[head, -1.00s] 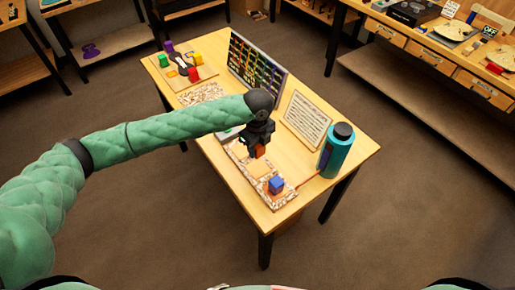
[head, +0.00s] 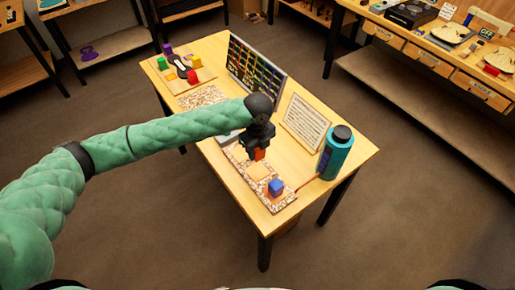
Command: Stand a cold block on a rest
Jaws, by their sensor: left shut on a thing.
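A blue block (head: 275,187) stands near the front end of a long speckled board (head: 284,203) on the wooden table. A flat tan square (head: 260,172) lies on the board just behind it. My left gripper (head: 258,152) points down over the board, behind that square. It is shut on an orange-red block (head: 260,155), whose lower part shows below the fingers. I cannot tell whether this block touches the board. My right gripper is not in view.
A teal bottle (head: 333,158) stands at the table's right corner, near a framed lined panel (head: 307,122). A wooden board (head: 169,78) with coloured blocks (head: 194,62) lies far left.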

